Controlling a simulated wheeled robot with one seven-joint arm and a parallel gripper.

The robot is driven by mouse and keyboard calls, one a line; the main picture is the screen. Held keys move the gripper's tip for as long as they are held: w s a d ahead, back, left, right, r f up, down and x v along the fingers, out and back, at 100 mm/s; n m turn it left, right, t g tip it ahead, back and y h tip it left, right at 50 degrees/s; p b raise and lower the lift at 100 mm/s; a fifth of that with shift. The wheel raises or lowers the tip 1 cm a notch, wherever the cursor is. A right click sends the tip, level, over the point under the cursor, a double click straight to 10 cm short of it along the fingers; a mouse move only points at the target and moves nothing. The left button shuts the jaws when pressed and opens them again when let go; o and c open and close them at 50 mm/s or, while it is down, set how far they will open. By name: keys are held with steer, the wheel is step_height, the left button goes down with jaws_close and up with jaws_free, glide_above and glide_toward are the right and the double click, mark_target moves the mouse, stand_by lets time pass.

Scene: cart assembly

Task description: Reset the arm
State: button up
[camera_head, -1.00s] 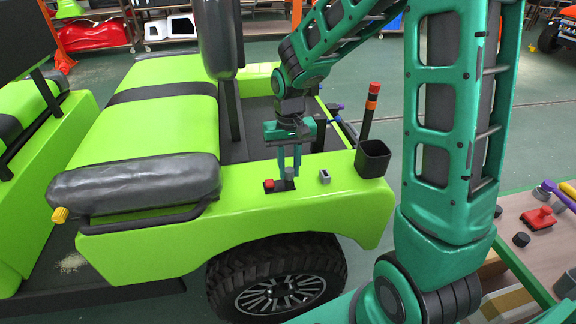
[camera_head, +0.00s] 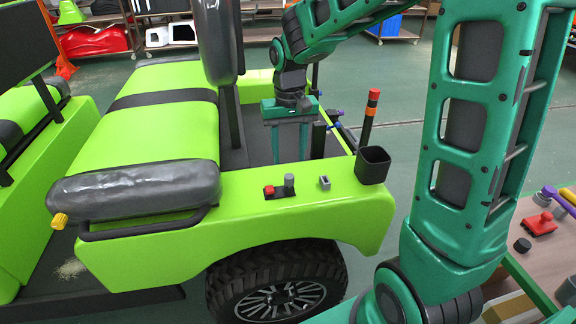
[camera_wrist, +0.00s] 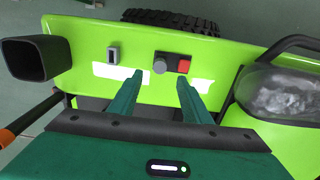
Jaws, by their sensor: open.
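My gripper (camera_head: 290,143) is open and empty, raised above the green side panel of the cart (camera_head: 330,215). Its two teal fingers are apart in the wrist view (camera_wrist: 158,88), with nothing between them. On the panel are a black base with a red button (camera_head: 269,190) and a grey round knob (camera_head: 289,184). The red button (camera_wrist: 183,66) and grey knob (camera_wrist: 160,66) also show in the wrist view, beyond the fingertips. A small grey switch (camera_head: 324,183) sits to their right in the head view.
A black square cup (camera_head: 372,166) stands on the panel's right corner, with an orange-and-black post (camera_head: 369,115) behind it. A grey padded armrest (camera_head: 135,190) is at left. A worktable with a red part (camera_head: 539,223) is at lower right. Open floor lies behind the cart.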

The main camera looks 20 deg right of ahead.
steer(key=shift+r, duration=1.5)
steer(key=s+d+m, duration=0.1)
steer(key=s+d, duration=0.4)
steer(key=s, duration=0.4)
steer(key=s+d+m, duration=0.1)
steer(key=s+d, duration=0.4)
steer(key=s, duration=0.4)
steer(key=s+d+m, duration=0.2)
steer(key=s+d, duration=0.2)
steer(key=s, duration=0.5)
steer(key=shift+d, duration=0.4)
steer(key=shift+s+f, duration=0.1)
